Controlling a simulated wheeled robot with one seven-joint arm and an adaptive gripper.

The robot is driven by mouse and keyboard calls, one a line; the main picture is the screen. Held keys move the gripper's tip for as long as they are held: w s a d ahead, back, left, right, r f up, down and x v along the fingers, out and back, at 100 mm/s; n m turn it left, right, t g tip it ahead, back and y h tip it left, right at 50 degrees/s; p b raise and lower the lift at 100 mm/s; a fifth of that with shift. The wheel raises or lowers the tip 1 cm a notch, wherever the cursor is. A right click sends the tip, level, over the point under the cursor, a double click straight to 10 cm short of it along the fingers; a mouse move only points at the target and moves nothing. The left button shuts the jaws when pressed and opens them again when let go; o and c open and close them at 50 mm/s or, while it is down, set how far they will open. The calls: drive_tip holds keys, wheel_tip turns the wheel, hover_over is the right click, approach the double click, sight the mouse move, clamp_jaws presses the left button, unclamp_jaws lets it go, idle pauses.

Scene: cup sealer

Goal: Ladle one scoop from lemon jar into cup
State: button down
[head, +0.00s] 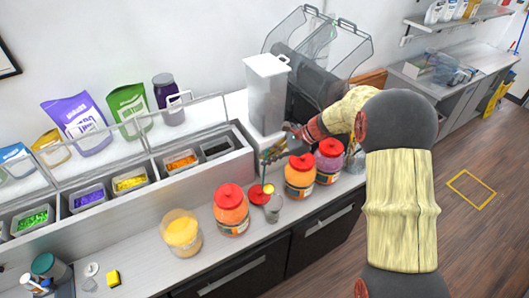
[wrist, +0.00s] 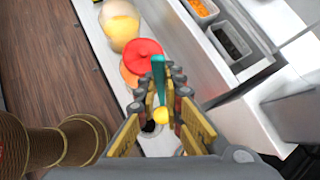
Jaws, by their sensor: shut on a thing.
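The lemon jar (head: 182,236), with yellow contents and no red lid on it, stands at the front left of the jar row. It also shows at the top of the wrist view (wrist: 119,28). My gripper (head: 272,154) is shut on a ladle, whose teal handle (wrist: 158,76) shows between the fingers in the wrist view. The ladle's yellow-filled bowl (head: 268,188) hangs low in the head view and also shows in the wrist view (wrist: 161,116). A small clear cup (head: 272,211) stands on the counter just below the bowl. The exact height between them is unclear.
A red-lidded orange jar (head: 231,212) stands left of the cup; two more red-lidded jars (head: 299,179) (head: 328,164) stand to its right. A flat red lid (head: 257,196) lies behind the cup. Topping bins (head: 182,161) line the raised ledge behind.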

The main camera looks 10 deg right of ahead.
drive_tip(key=s+d+f+n+t+y+b, duration=0.2)
drive_tip(key=s+f+b, duration=0.7)
drive_tip(key=b, duration=1.5)
drive_tip(key=s+d+f+n+t+y+b, duration=0.2)
drive_tip(key=s+f+n+t+y+b, duration=0.2)
drive_tip(key=b, duration=2.1)
drive_tip(key=s+f+n+t, duration=0.1)
drive_tip(key=s+f+t, duration=0.2)
drive_tip(key=s+f, duration=0.2)
drive_tip(key=shift+s+f+t, duration=0.3)
drive_tip(key=shift+s+f, duration=0.05)
drive_tip(key=shift+s, duration=1.35)
drive_tip(key=shift+d, duration=0.1)
